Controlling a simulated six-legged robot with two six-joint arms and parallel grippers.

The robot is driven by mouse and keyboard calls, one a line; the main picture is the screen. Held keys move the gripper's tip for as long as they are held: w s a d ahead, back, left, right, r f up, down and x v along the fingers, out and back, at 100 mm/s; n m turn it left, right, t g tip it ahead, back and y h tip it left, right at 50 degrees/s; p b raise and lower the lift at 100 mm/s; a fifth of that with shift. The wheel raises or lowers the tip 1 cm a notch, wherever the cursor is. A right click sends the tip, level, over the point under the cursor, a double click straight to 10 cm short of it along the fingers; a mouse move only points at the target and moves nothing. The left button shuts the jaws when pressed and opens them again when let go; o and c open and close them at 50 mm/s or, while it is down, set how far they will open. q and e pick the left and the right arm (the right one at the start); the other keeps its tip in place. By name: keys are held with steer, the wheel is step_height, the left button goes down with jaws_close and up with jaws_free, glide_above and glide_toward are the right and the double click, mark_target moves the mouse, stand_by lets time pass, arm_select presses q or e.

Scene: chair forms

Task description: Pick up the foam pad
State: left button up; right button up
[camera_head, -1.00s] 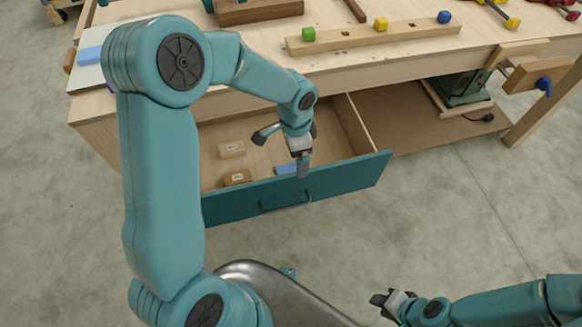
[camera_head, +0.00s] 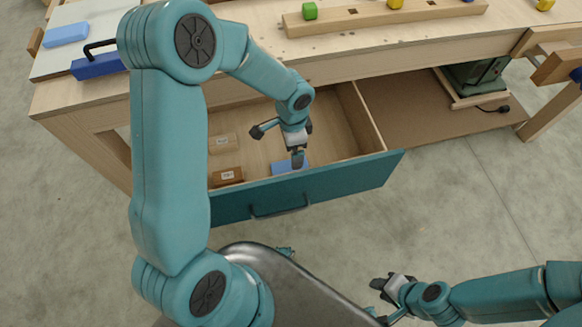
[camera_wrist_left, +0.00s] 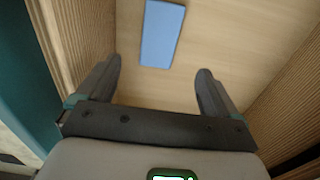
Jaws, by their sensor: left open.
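A light blue rectangular pad, the foam pad (camera_head: 287,167), lies flat on the floor of the open drawer near its front panel. It also shows in the left wrist view (camera_wrist_left: 162,34), at the top centre. My left gripper (camera_head: 278,147) is inside the drawer area, pointing down over the pad, and hides part of it in the head view. Its fingers are open and empty, with the pad ahead of the gap between them. My right gripper (camera_head: 376,297) is outside the drawer at the lower right, apparently open and empty.
The drawer (camera_head: 330,188) has wooden side walls and a teal front. Two small labelled blocks, one light (camera_head: 222,143) and one brown (camera_head: 227,176), lie left of the pad. Another light blue pad (camera_head: 66,34) lies on the bench top beside a blue handled object (camera_head: 97,66).

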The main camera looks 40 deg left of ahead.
arm_select(q)
glide_above(290, 168)
steer(key=f, duration=0.4)
steer(key=shift+w+d+f+b, duration=0.15)
steer(key=shift+w+f+b, duration=0.1)
steer(key=shift+f+b, duration=0.1)
step_height(290, 168, down, 5)
steer(key=shift+s+b, duration=0.15)
steer(key=shift+b, duration=0.4)
steer(key=shift+s, duration=0.1)
steer(key=c, duration=1.1)
